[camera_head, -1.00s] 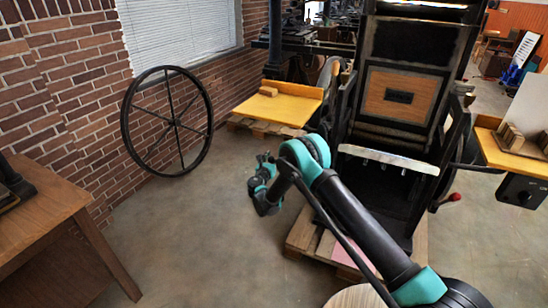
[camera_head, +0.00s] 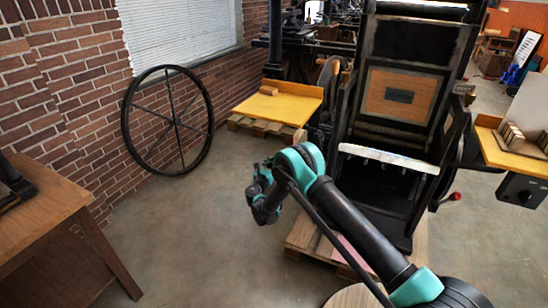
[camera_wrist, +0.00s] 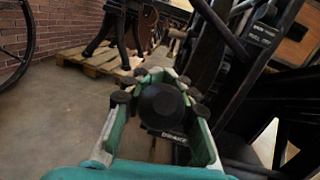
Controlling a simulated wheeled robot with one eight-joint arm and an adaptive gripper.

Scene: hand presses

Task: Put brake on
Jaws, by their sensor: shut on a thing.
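A black round knob (camera_wrist: 163,105) sits between the fingers of my gripper (camera_wrist: 158,92) in the wrist view, with the fingers closed around it. In the head view my gripper (camera_head: 263,213) is at the left side of the black press (camera_head: 400,190), low down. The knob and any brake lever are hidden there by my gripper and arm.
The press stands on a wooden pallet (camera_head: 300,236). A yellow side table (camera_head: 280,107) is behind my gripper, and a large spoked wheel (camera_head: 127,128) leans by the brick wall. A wooden table (camera_head: 50,215) is at the left. Open floor lies between.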

